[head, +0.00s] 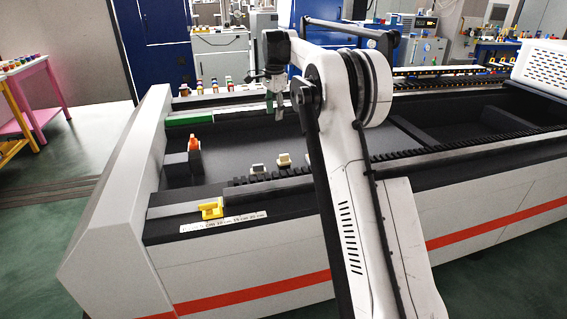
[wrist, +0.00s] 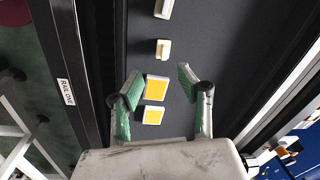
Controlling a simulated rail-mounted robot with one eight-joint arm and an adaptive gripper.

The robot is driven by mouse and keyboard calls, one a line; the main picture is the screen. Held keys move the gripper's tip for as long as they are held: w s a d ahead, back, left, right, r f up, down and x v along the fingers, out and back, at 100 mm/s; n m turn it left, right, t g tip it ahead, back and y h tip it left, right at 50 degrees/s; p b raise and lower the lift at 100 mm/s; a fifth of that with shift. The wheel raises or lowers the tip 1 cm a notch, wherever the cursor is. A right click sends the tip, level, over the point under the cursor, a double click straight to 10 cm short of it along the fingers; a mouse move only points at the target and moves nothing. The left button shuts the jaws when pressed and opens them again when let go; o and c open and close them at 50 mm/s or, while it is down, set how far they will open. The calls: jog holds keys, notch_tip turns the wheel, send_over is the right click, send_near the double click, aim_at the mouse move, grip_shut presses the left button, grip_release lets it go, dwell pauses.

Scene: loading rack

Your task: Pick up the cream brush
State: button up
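My gripper (head: 274,103) hangs above the dark trough in the head view. In the wrist view its two green-grey fingers (wrist: 160,80) are spread apart with nothing held. Small cream pieces lie on the dark surface: one (wrist: 162,49) just beyond the fingertips and another (wrist: 162,9) at the top edge. I cannot tell for sure which is the cream brush. Two cream-edged pieces with yellow-orange faces (wrist: 156,88) (wrist: 152,116) show between the fingers, apparently below them.
A yellow bracket (head: 211,209) sits on the front ledge. An orange piece (head: 193,143) stands by dark blocks at the trough's left end. A green strip (head: 190,118) and several small coloured items line the far ledge. The trough floor (head: 228,150) is largely clear.

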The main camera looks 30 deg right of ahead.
aim_at(284, 156)
jog(key=w+d+f+m, duration=0.1)
jog(key=f, duration=0.4)
jog(key=w+d+f+m, duration=0.1)
jog(key=d+f, duration=0.1)
jog(key=f, duration=0.4)
jog(key=w+d+f+m+g, duration=0.1)
jog(key=d+f, duration=0.1)
jog(key=f, duration=0.4)
jog(key=shift+w, duration=0.3)
jog(key=shift+s+d+f, duration=0.1)
jog(key=shift+f, duration=1.25)
jog(key=shift+s+d+f, duration=0.1)
jog(key=shift+f, duration=1.25)
grip_shut()
